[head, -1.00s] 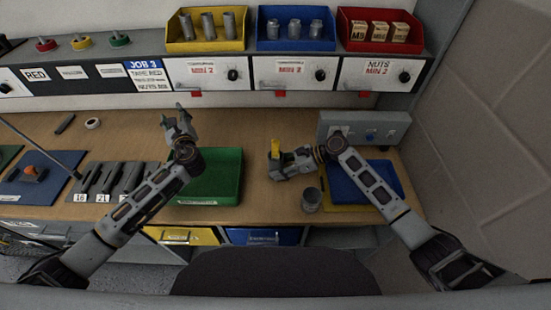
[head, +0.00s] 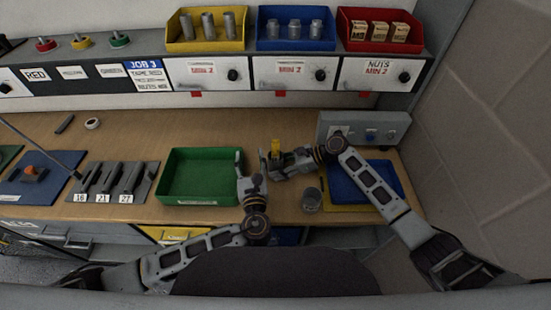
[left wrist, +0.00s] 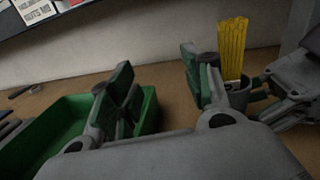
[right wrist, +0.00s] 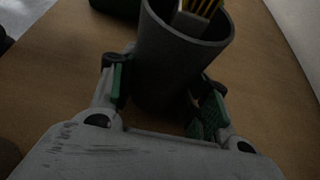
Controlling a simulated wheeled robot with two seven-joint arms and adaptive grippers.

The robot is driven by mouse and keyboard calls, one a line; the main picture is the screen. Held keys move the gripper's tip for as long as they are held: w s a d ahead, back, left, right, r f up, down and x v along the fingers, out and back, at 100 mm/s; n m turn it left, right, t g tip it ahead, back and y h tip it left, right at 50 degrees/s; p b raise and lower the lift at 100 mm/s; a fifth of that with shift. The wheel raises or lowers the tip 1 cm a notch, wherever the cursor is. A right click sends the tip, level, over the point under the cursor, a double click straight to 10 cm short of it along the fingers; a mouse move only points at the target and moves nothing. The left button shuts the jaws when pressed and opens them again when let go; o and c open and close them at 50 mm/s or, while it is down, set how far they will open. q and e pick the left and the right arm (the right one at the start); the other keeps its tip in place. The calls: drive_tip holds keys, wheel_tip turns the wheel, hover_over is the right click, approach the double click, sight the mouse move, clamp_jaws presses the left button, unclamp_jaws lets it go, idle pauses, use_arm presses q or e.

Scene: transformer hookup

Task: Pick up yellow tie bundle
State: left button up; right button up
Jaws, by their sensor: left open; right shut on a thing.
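The yellow tie bundle (head: 276,146) stands upright in a dark grey cup, and its top sticks out above the rim. In the left wrist view the bundle (left wrist: 233,48) rises from the cup (left wrist: 238,97), right of my left gripper's right-hand finger. My right gripper (head: 268,165) is shut on the cup (right wrist: 178,65), with one finger on each side; the bundle's end (right wrist: 205,8) shows inside it. My left gripper (left wrist: 160,88) is open and empty; in the head view it (head: 241,165) is between the green tray and the cup.
The green tray (head: 200,199) is empty, just left of my left gripper. A grey switch box (head: 365,124) stands behind. Open bench lies behind the tray.

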use_arm(q)
drive_tip(key=s+d+m+h, duration=0.2)
drive_tip(key=s+d, duration=0.6)
drive_tip(key=s, duration=0.1)
drive_tip(key=shift+s+h, duration=0.25)
drive_tip(key=shift+h, duration=0.05)
drive_tip(key=shift+w, duration=0.15)
approach(275, 150)
drive_tip(key=shift+w, duration=1.7)
drive_tip(key=shift+d+f, duration=0.25)
drive_tip(key=shift+d, duration=0.05)
drive_tip(key=shift+w, duration=0.1)
drive_tip(key=shift+w+a+r, duration=0.1)
drive_tip(key=shift+w, duration=1.15)
drive_tip(key=shift+w+a, duration=0.1)
drive_tip(key=shift+w, duration=1.2)
clamp_jaws()
